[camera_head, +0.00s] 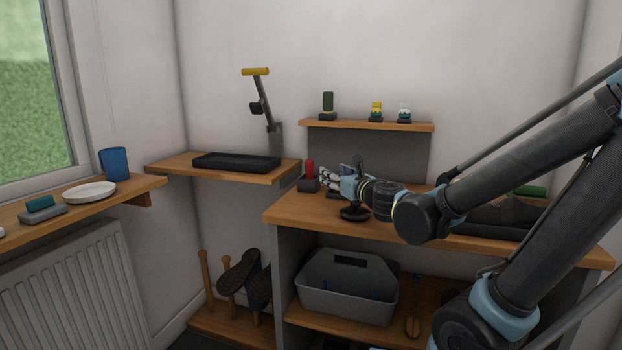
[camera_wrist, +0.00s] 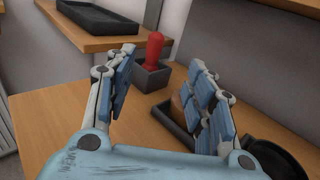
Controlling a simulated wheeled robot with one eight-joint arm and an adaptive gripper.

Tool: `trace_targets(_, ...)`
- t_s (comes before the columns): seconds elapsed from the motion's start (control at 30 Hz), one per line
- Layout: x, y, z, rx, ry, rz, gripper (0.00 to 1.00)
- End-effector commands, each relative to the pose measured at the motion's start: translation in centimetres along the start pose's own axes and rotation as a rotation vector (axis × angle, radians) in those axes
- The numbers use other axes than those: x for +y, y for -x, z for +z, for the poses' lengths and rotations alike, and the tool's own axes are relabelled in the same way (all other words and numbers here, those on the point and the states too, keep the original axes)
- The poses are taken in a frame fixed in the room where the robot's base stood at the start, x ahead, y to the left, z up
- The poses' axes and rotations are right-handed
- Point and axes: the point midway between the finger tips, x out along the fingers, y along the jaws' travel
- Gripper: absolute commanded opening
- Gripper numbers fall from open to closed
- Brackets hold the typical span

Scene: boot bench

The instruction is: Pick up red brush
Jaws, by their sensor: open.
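The red brush (camera_head: 309,168) stands upright at the left back of the wooden bench, its lower end hidden in a small dark grey holder (camera_head: 308,185). In the wrist view the red handle (camera_wrist: 154,48) rises from the square holder (camera_wrist: 151,76), beyond my fingertips and between them. My gripper (camera_head: 327,180) is just right of the brush in the head view. In the wrist view its blue-padded fingers (camera_wrist: 163,72) are spread apart, with nothing held between them.
A brown object (camera_wrist: 180,108) in a black tray lies beside my right finger. A black round-based stand (camera_head: 354,213) is on the bench near my wrist. A side shelf (camera_head: 222,173) holds a black tray. Bare bench top lies left of my gripper in the wrist view.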

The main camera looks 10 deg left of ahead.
Motion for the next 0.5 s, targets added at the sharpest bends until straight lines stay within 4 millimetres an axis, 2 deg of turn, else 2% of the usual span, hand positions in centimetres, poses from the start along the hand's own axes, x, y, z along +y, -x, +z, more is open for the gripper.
trace_targets(0.5,0.5,-5.1,0.0,0.001,0.0,0.007,0.49)
